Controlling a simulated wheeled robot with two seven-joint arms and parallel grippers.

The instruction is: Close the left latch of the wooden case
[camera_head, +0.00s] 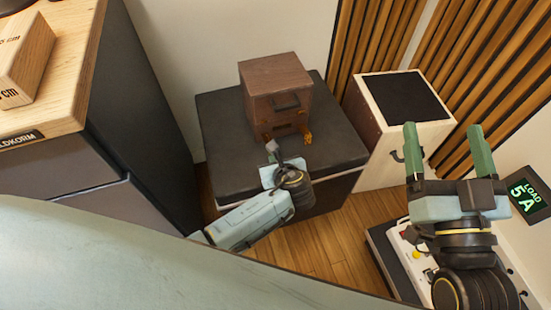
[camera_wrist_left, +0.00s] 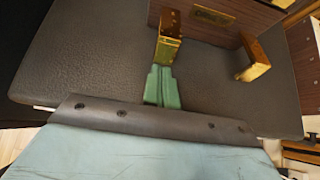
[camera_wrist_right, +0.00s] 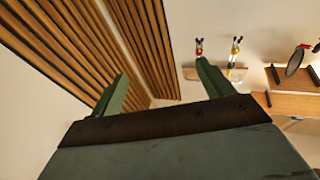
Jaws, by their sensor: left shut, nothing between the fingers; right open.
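The brown wooden case (camera_head: 275,80) stands upright on a black padded box (camera_head: 225,125). A dark handle is on its front. In the left wrist view, the case's dark wood front (camera_wrist_left: 205,25) carries two brass latches. The left latch (camera_wrist_left: 168,48) is just beyond my left fingertips; the right latch (camera_wrist_left: 248,55) juts out from the front. The right latch also shows in the head view (camera_head: 307,137). My left gripper (camera_head: 271,148) is shut and empty, its tips (camera_wrist_left: 161,70) at the left latch's lower end; I cannot tell whether they touch. My right gripper (camera_head: 439,128) is open and empty, away from the case.
A pale box with a black top (camera_head: 402,98) stands right of the padded box. A dark cabinet with a wooden top (camera_head: 75,55) is at the left. A load display (camera_head: 528,193) is at the right. Wooden floor (camera_head: 320,245) shows in front.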

